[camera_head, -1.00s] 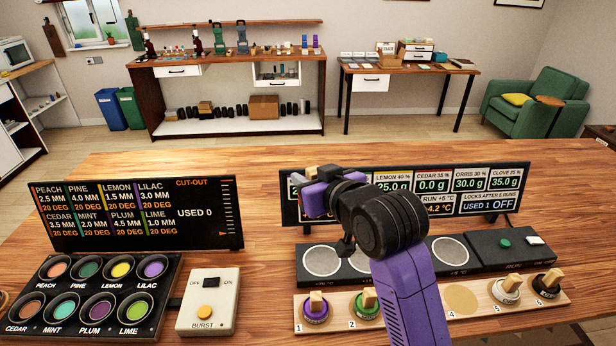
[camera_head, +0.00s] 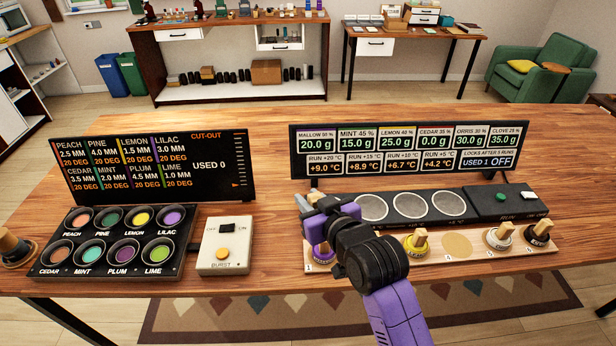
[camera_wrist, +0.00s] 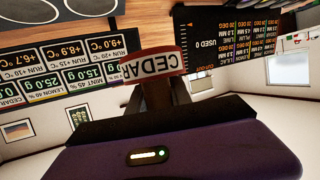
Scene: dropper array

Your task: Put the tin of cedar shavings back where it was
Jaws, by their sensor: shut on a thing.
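The cedar tin (camera_wrist: 153,65) has a red band and a white label reading CEDAR, upside down in the wrist view. My gripper (camera_wrist: 163,85) is shut on it. In the head view my gripper (camera_head: 318,208) is above the left end of the wooden rack (camera_head: 380,264); the tin is mostly hidden there. The rack has a bare round spot (camera_head: 457,245) at number 4, between the yellow tin (camera_head: 415,243) and the white tin (camera_head: 499,238). A purple tin (camera_head: 321,256) stands at number 1. My arm hides number 2.
A black strip with round plates (camera_head: 410,205) lies behind the rack, and a display board (camera_head: 400,152) stands behind that. A switch box (camera_head: 224,246) and a cup tray (camera_head: 110,242) are at left. The black tin (camera_head: 539,236) stands at the rack's right end.

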